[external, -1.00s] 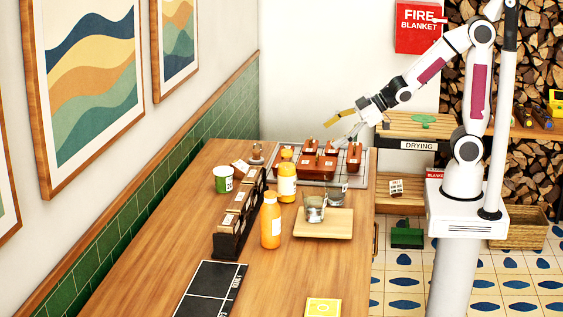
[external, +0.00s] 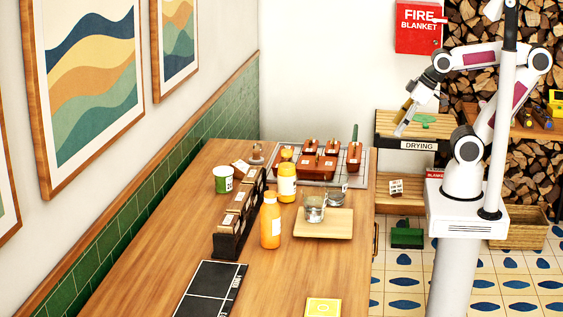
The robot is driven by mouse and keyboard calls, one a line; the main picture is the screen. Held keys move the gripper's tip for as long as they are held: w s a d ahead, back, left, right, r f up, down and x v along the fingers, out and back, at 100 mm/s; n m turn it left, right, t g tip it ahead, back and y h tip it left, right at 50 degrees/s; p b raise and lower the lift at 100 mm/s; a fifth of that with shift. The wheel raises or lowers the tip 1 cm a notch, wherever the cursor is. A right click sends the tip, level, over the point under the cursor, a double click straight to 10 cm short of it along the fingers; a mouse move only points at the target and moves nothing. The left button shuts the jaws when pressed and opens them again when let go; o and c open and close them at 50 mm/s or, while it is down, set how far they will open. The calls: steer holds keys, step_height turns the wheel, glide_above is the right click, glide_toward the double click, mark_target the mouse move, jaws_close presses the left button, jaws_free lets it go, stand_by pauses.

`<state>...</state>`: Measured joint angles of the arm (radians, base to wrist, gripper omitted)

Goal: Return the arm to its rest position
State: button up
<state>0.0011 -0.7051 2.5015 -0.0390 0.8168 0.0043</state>
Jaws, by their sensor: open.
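My gripper (external: 402,117) hangs in the air to the right of the wooden table (external: 285,265), in front of the drying shelf. Its fingers point down and to the left, they are apart, and nothing shows between them. My arm is folded back above its white pedestal, with the elbow high on the right. The gripper is clear of the table and its objects.
Copper-brown pans (external: 318,166) stand on a grey rack at the table's far end. The drying shelf (external: 390,126) is close behind the gripper.

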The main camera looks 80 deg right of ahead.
steer(key=shift+s+a, duration=0.2)
steer(key=shift+s, duration=0.35)
steer(key=shift+s+a, duration=0.2)
steer(key=shift+s, duration=0.35)
